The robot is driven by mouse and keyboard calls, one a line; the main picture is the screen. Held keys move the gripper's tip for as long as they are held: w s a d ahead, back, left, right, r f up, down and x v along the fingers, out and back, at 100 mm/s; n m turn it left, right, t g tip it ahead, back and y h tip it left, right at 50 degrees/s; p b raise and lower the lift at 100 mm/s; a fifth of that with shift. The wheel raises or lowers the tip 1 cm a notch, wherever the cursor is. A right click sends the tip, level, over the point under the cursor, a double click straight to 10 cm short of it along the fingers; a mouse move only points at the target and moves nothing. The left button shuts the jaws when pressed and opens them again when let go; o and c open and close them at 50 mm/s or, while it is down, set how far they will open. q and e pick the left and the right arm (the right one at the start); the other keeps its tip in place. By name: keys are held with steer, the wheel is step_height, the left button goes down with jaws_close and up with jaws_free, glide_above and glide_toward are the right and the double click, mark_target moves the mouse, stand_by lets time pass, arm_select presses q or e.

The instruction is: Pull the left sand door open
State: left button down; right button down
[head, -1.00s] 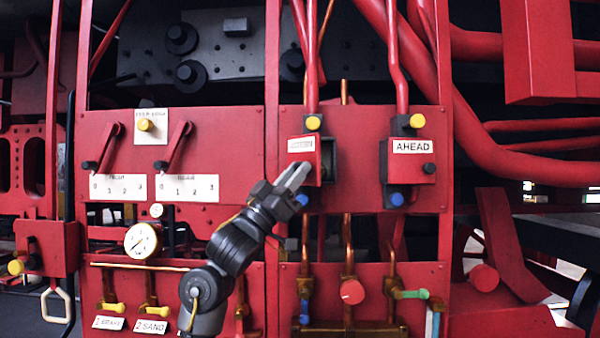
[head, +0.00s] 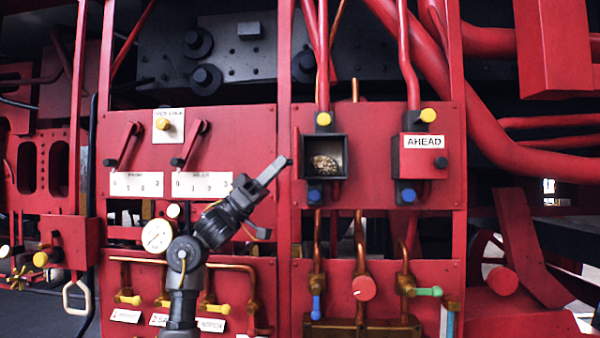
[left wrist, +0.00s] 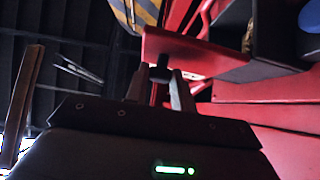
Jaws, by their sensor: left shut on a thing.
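The left sand box (head: 340,142) is open in the head view, and a heap of pale grainy sand (head: 326,165) shows inside it. Its red door (left wrist: 195,57) is swung out to the left and is almost edge-on in the head view. My left gripper (head: 282,167) is at the door's outer side, left of the opening. In the left wrist view its two fingers (left wrist: 158,88) are closed around the door's black knob (left wrist: 158,73). The right sand door (head: 423,160), labelled AHEAD, is shut. My right gripper is not in view.
Yellow knobs (head: 323,119) and blue knobs (head: 314,195) sit above and below the boxes. Red pipes (head: 407,60) run down from above. Two levers (head: 190,145), a round gauge (head: 157,236) and several small valves are on the panels around my left arm.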

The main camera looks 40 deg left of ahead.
arm_select(q)
steer(key=shift+s+a+r, duration=0.1)
steer(key=shift+a+r, duration=0.05)
steer(key=shift+a, duration=0.05)
stand_by(0.3)
steer(key=c, duration=1.2)
jaws_free()
steer(key=b+v, duration=0.6)
steer(key=v, duration=0.5)
steer(key=shift+w+d, duration=0.1)
steer(key=shift+w, duration=0.1)
